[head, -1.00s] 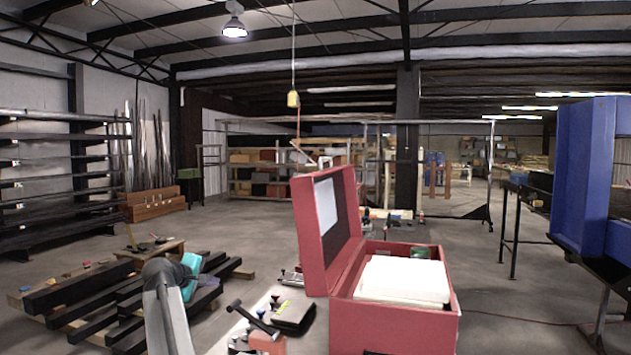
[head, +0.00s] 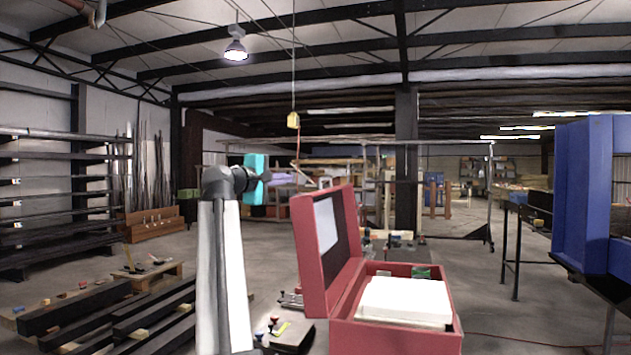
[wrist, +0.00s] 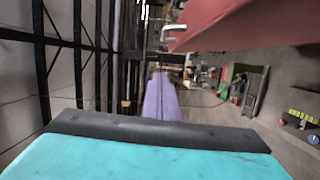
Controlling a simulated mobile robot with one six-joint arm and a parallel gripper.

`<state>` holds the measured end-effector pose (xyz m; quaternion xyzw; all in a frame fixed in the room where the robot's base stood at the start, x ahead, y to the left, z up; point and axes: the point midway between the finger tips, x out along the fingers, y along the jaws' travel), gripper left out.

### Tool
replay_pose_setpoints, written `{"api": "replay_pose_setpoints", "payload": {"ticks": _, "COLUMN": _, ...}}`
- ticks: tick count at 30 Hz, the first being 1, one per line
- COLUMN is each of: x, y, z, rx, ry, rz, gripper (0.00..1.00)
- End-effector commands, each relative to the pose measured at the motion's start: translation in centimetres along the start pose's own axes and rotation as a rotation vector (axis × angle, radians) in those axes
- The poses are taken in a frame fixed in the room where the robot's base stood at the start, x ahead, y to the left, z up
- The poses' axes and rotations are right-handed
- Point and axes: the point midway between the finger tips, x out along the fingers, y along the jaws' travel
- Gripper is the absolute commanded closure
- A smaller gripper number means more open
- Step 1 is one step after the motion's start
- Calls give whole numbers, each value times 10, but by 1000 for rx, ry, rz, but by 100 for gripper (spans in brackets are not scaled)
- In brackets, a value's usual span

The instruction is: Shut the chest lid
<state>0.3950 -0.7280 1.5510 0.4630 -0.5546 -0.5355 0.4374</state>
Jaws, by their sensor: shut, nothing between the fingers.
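The red chest (head: 395,339) stands at the right of centre in the head view. Its lid (head: 318,235) is open, standing up at the chest's left side with a pale panel inside. My gripper (head: 292,179) is raised to the left of the lid, about level with its top edge, with its purple fingers pointing right. In the wrist view the fingers (wrist: 160,78) are together and empty. The lid (wrist: 235,20) shows there as a red surface at the upper right, apart from the fingers. A pale handle-like piece (wrist: 172,32) sticks out from its edge.
A white block (head: 405,300) lies inside the chest. Small dark items (head: 287,334) lie on the surface left of the chest. A blue frame (head: 583,190) stands at the far right. Black beams (head: 75,310) lie on the floor at left.

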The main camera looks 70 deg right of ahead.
Motion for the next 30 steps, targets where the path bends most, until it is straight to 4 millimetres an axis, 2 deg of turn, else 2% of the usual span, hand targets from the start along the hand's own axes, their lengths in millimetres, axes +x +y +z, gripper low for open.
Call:
{"api": "replay_pose_setpoints", "payload": {"ticks": 11, "x": 1, "y": 0, "z": 0, "rx": 0, "ry": 0, "rz": 0, "gripper": 100}}
{"api": "replay_pose_setpoints", "payload": {"ticks": 16, "x": 9, "y": 1, "z": -1, "rx": 0, "ry": 0, "rz": 0, "gripper": 100}}
{"api": "replay_pose_setpoints", "payload": {"ticks": 30, "x": 68, "y": 2, "z": -1, "rx": 0, "ry": -1, "rz": -1, "gripper": 100}}
